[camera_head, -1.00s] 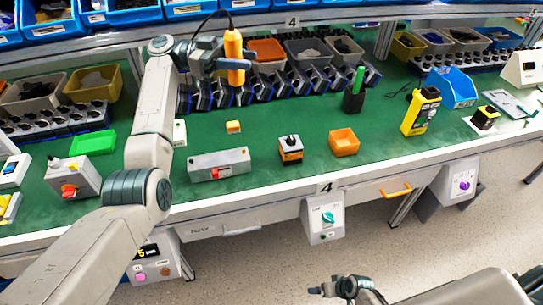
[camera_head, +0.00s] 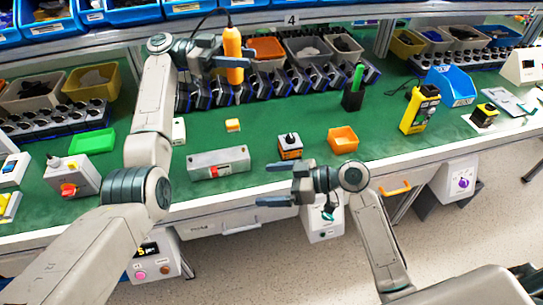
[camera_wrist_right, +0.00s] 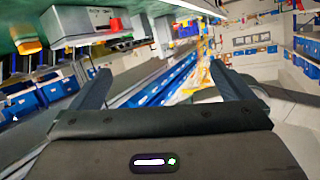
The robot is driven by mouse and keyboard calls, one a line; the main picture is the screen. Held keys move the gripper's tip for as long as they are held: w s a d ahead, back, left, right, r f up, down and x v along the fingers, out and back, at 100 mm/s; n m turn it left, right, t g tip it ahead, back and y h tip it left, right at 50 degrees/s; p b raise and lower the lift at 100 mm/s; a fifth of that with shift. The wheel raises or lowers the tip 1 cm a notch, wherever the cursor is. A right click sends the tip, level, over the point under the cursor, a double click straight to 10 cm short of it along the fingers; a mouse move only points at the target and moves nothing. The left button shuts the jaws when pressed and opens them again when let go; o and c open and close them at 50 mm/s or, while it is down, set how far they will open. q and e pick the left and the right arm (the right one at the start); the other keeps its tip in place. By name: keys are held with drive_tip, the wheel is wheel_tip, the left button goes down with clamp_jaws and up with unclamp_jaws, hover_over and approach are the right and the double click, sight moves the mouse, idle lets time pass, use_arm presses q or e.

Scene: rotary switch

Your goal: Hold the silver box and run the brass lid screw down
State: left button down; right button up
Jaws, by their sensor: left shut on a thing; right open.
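The silver box (camera_head: 206,166), a long grey case with a red part on its front, lies on the green bench top near the front edge. It also shows at the upper left of the right wrist view (camera_wrist_right: 75,27). The brass lid screw is too small to make out. My left gripper (camera_head: 231,62) is shut on an orange corded screwdriver (camera_head: 232,45), held upright above the bench behind the box. My right gripper (camera_head: 267,184) is open and empty at the bench's front edge, right of and nearer than the box, not touching it; its fingers also show in the wrist view (camera_wrist_right: 165,88).
A grey box with a red knob (camera_head: 72,176) stands left.

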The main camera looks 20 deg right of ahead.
sight(233, 153)
drive_tip(key=w+d+f+m+t+h, duration=0.2)
drive_tip(key=w+t+h, duration=0.2)
drive_tip(key=w, duration=0.6)
drive_tip(key=x, duration=1.2)
drive_tip(key=shift+w+d, duration=0.15)
drive_tip(key=shift+w, duration=0.05)
drive_tip(key=c, duration=1.9)
